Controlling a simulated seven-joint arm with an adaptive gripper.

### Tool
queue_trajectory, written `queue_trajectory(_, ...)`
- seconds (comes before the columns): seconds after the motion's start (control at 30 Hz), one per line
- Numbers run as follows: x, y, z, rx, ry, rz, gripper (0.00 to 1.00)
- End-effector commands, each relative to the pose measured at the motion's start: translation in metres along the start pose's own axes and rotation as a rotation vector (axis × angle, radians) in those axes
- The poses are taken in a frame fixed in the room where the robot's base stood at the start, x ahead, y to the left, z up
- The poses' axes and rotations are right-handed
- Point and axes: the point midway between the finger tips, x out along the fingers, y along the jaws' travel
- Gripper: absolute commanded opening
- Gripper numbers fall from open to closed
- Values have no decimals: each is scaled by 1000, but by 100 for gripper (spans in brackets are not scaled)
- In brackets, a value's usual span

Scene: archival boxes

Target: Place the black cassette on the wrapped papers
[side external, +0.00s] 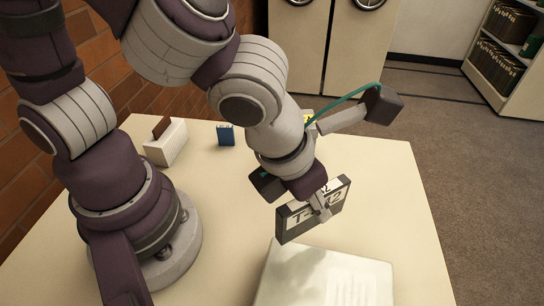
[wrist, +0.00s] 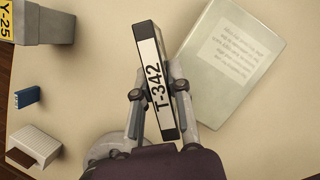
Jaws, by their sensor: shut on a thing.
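The black cassette (wrist: 143,45) has a white label reading T-342 and is held upright between the fingers of my gripper (wrist: 159,97). In the side external view the cassette (side external: 295,226) hangs a little tilted behind the near wrapped papers, and my gripper (side external: 322,205) is shut on it. The wrapped papers (side external: 300,268) are a pale grey-green flat packet with a printed sheet on top, at the table's near side. In the wrist view the packet (wrist: 205,60) lies to the right of the cassette. The cassette appears above table level; its exact height is hard to tell.
A white box with a brown piece in it (side external: 165,145) and a small blue box (side external: 226,135) stand at the back left of the table. A grey box with a yellow Y-25 label (wrist: 48,25) shows in the wrist view. The table's right side (side external: 400,200) is clear.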

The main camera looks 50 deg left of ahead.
Motion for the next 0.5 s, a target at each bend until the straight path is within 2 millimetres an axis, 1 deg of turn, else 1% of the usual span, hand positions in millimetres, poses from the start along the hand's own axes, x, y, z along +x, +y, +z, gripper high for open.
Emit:
queue_trajectory(0.03,-13,-10,-1,80,-6,-42,0)
queue_trajectory(0.1,-27,-21,-4,186,-5,-83,0)
queue_trajectory(0.17,-33,-26,-8,249,-1,-105,0)
queue_trajectory(0.23,-26,-28,-15,288,5,-114,0)
queue_trajectory(0.37,-4,-29,-25,295,8,-116,0)
queue_trajectory(0.5,22,-28,-36,294,10,-115,0)
